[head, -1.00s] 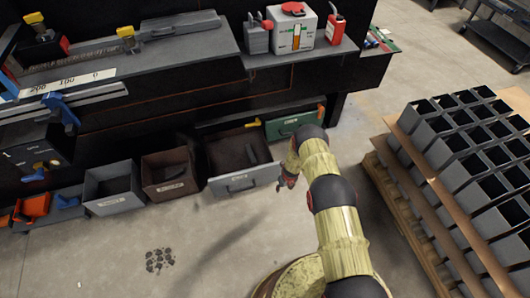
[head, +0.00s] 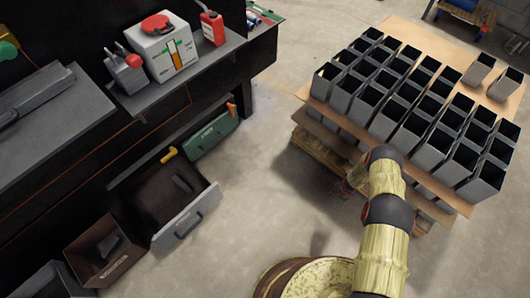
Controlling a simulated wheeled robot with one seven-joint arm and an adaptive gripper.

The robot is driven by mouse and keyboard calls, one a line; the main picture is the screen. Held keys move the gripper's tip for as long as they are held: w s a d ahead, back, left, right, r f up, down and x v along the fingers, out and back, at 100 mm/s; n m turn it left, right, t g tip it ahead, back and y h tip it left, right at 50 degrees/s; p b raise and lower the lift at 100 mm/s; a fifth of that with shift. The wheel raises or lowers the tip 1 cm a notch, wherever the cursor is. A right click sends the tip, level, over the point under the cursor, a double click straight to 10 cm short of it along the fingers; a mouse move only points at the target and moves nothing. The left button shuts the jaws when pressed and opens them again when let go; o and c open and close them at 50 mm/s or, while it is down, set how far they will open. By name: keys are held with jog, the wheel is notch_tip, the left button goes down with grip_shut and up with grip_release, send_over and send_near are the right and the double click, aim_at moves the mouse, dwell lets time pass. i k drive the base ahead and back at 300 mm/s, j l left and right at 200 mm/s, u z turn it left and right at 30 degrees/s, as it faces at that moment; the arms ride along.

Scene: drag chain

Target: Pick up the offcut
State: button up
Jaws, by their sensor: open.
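I cannot tell for certain which thing is the offcut. A short dark grey piece (head: 181,184) lies inside the open drawer (head: 190,217) under the bench. Another dark grey piece (head: 109,244) lies in the brown bin (head: 120,268) to its left. My gripper (head: 343,190) is small and dark in the head view, low beside the near left side of the pallet, partly hidden by my arm. It is open, and nothing shows in it. It is well to the right of the drawer and the bin.
A pallet (head: 322,160) with a brown board carries rows of grey square tubes (head: 395,100) at the right. A bench (head: 225,57) at the left holds a white container (head: 163,48) and a red can (head: 212,28). Bare floor (head: 262,190) lies between bench and pallet.

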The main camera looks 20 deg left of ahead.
aim_at(177, 179)
jog(key=z, duration=0.45)
jog(key=j+z, duration=0.1)
jog(key=z, duration=0.75)
jog(key=j+z, duration=0.1)
jog(key=z, duration=0.75)
jog(key=k+j+z, duration=0.1)
jog(key=z, duration=0.4)
jog(key=k+j+z, duration=0.15)
jog(key=z, duration=0.35)
jog(key=k+u, duration=0.15)
jog(key=u, duration=0.15)
jog(key=k+j+u, duration=0.15)
jog(key=u, duration=0.65)
jog(key=j+u, duration=0.1)
jog(key=u, duration=0.4)
jog(key=j+u, duration=0.1)
jog(key=u, duration=0.4)
jog(key=j+u, duration=0.1)
jog(key=u, duration=0.45)
jog(key=j+u, duration=0.1)
jog(key=u, duration=0.4)
jog(key=j+u, duration=0.1)
jog(key=u, duration=0.9)
jog(key=j+u, duration=0.1)
jog(key=u, duration=0.4)
jog(key=i+l+u, duration=0.1)
jog(key=u, duration=0.45)
jog(key=i+l, duration=0.1)
jog(key=l, duration=0.1)
